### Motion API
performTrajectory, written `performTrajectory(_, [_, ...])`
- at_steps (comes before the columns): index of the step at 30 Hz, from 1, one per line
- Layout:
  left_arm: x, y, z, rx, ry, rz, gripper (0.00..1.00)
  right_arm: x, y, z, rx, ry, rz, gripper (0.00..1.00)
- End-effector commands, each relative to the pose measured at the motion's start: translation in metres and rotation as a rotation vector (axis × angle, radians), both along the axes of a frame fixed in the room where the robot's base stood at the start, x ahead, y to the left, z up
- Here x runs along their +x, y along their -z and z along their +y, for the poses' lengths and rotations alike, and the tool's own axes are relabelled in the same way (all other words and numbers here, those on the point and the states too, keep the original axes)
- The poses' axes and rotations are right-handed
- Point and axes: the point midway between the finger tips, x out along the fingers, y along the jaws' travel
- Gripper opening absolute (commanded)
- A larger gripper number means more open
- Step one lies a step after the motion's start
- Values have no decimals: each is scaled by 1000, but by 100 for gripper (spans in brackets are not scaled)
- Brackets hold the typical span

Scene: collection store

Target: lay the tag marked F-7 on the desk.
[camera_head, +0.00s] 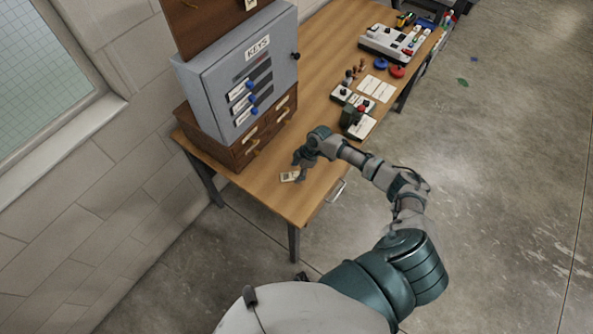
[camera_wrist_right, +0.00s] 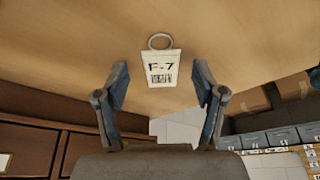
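The tag marked F-7 (camera_head: 289,176) is a small pale card with dark print. It lies on the wooden desk (camera_head: 325,105) close to the corner at the near end. In the right wrist view the tag (camera_wrist_right: 159,69) shows its F-7 lettering, a dark printed block and a metal ring, flat against the wood. My right gripper (camera_head: 300,169) is beside the tag, low over the desk. In the wrist view its two fingers (camera_wrist_right: 162,78) stand wide apart, one on each side of the tag, with nothing gripped. My left gripper is not in view.
A grey key cabinet (camera_head: 213,84) marked KEYS stands on wooden drawers (camera_head: 240,153) left of the tag. Stamps, white cards (camera_head: 377,88) and a pale device (camera_head: 390,43) sit farther along the desk. The wood around the tag is mostly clear.

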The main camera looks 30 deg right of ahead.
Motion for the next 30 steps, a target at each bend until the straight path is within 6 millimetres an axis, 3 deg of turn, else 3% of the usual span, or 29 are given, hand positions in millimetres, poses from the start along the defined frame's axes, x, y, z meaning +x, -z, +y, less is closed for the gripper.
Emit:
performTrajectory(8, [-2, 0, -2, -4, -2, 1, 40, -1, -8, -3, -2, 1, -1, 69])
performTrajectory(21, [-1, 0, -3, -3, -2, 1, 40, -12, -90, -34, 0, 1, -1, 69])
performTrajectory(30, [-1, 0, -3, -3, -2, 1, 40, -15, -111, -41, 0, 1, 1, 69])
